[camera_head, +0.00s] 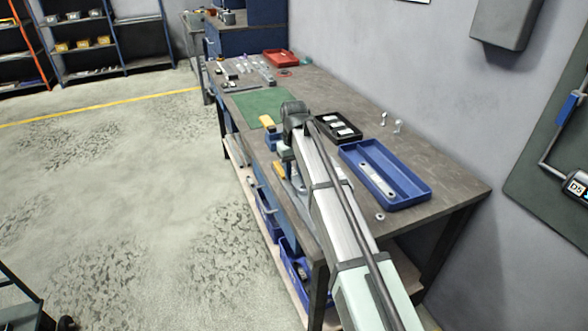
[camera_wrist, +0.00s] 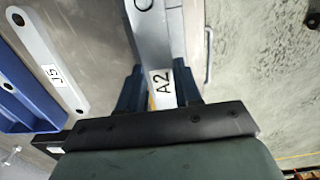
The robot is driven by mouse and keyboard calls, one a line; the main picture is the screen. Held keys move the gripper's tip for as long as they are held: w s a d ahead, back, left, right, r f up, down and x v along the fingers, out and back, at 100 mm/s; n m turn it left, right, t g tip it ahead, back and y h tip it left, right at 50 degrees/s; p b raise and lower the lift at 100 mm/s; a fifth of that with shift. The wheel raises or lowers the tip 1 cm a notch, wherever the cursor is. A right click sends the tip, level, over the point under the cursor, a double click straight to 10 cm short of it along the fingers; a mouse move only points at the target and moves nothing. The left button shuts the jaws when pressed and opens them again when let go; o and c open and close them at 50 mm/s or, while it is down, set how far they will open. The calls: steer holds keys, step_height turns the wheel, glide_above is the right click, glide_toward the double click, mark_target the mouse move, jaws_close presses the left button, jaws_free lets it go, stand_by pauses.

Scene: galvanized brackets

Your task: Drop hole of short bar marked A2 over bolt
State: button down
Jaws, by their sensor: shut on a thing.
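The short bar marked A2 (camera_wrist: 157,50) is pale grey metal and sits between the two dark blue fingers of my gripper (camera_wrist: 159,88) in the wrist view. Its white A2 label faces the camera, and a ring-shaped outline, perhaps its hole, shows at the top edge. My gripper is shut on the bar. In the head view my arm hides most of the gripper and the bar. I cannot pick out the target bolt; small metal pieces, possibly bolts (camera_head: 397,127), stand on the bench beyond the blue tray.
A bar marked J5 (camera_wrist: 42,57) shows in the wrist view. A black tray (camera_head: 322,122) with pale parts, a green mat (camera_head: 262,104) and a red tray (camera_head: 281,57) lie farther along the bench. A small ring-like part (camera_head: 379,217) lies near the edge.

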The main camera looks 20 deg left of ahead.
steer(key=shift+f, duration=0.35)
stand_by(0.4)
steer(key=c, duration=0.7)
jaws_free()
step_height(320, 180, up, 14)
steer(key=shift+f, duration=0.1)
